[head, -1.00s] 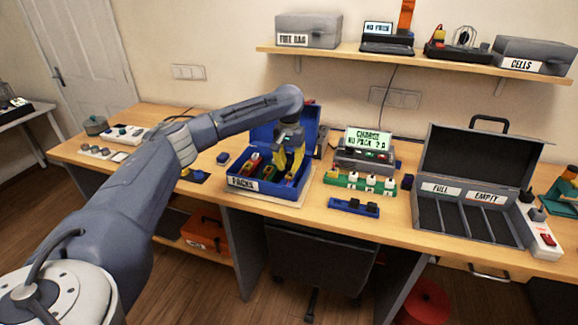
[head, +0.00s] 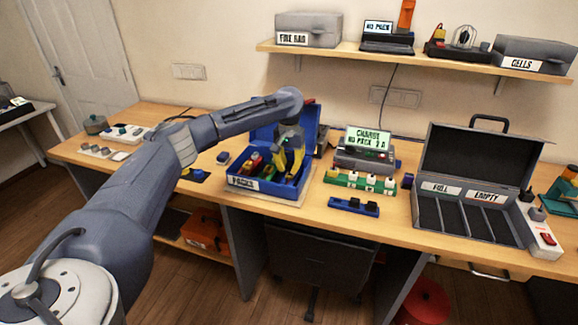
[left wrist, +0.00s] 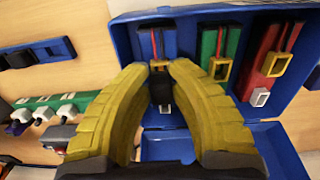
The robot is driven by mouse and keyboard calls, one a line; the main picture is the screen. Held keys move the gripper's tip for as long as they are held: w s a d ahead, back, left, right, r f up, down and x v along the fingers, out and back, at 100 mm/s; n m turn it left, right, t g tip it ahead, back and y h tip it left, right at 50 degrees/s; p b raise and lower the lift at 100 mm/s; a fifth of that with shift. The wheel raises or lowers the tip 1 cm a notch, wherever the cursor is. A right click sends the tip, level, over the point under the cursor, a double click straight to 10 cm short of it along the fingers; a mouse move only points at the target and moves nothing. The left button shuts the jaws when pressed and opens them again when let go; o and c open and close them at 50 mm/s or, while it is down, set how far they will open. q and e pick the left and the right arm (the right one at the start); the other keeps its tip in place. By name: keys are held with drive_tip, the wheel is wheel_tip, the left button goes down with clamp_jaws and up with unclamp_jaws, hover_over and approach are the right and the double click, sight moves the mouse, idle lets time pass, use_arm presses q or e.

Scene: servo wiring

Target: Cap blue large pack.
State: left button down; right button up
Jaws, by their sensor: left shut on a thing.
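The blue pack box (head: 240,183) stands open on the desk, labelled PACKS. My left gripper (head: 290,165) reaches down into it. In the left wrist view, the blue pack (left wrist: 146,44) lies in the box with a red and a black wire and a yellow connector (left wrist: 160,64). My yellow left fingers (left wrist: 160,80) are shut around a small black cap-like piece (left wrist: 160,90), close to that connector. I cannot tell whether the piece touches it. The green pack (left wrist: 209,45) and red pack (left wrist: 269,42) lie beside it, their yellow connectors bare. My right gripper is not in view.
A blue rack (head: 340,203) with black pieces and a green rack (head: 345,180) with white pieces lie right of the box. A charger (head: 365,155) stands behind them. An open grey case (head: 470,190) is further right. The desk front is clear.

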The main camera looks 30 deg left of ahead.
sight(289, 165)
use_arm(q)
drive_tip(key=shift+f, duration=0.9)
drive_tip(key=c, duration=1.2)
unclamp_jaws()
drive_tip(key=shift+o, duration=0.2)
drive_tip(key=shift+r, duration=0.1)
wheel_tip(289, 165, up, 12)
drive_tip(key=shift+f, duration=0.1)
